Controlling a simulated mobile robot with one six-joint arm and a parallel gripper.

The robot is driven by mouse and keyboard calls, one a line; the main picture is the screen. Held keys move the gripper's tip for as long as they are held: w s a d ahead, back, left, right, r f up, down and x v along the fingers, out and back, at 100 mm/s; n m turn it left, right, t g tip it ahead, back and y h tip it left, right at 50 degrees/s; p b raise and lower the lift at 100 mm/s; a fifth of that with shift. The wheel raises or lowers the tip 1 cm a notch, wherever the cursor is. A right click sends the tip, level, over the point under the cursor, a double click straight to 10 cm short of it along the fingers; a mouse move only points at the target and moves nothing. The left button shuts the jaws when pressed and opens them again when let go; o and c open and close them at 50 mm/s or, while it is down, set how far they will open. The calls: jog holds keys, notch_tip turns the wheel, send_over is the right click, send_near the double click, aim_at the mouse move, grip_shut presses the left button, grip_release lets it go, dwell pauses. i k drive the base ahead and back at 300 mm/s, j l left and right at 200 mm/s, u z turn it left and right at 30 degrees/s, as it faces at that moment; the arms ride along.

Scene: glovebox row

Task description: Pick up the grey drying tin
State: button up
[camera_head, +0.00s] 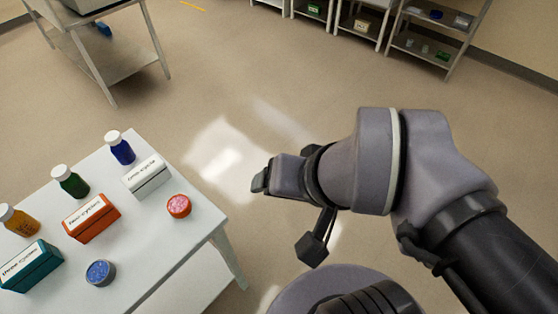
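A small round grey tin (100,273) with blue contents stands open on the white table at the lower left, near the front edge. It looks like the grey drying tin. A similar orange-red tin (179,206) with pink contents stands near the table's right edge. My gripper (260,181) is off to the right of the table in the picture, above the floor, and touches nothing I can see. It is seen side-on, so the gap between its fingers cannot be made out.
The white table (150,255) also bears white (147,178), orange (91,217) and teal (30,265) boxes, and blue (119,147), green (70,181) and amber (18,219) bottles with white caps. A bench (105,60) and shelves (430,45) stand behind. The floor between is clear.

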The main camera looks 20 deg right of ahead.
aim_at(100, 273)
jog(key=u, duration=1.9)
jog(key=i+j+z, duration=0.1)
jog(key=j, duration=0.25)
jog(key=i+j+z, duration=0.1)
jog(key=j, duration=0.3)
jog(key=j+z, duration=0.1)
jog(key=j, duration=0.25)
jog(key=i, duration=0.05)
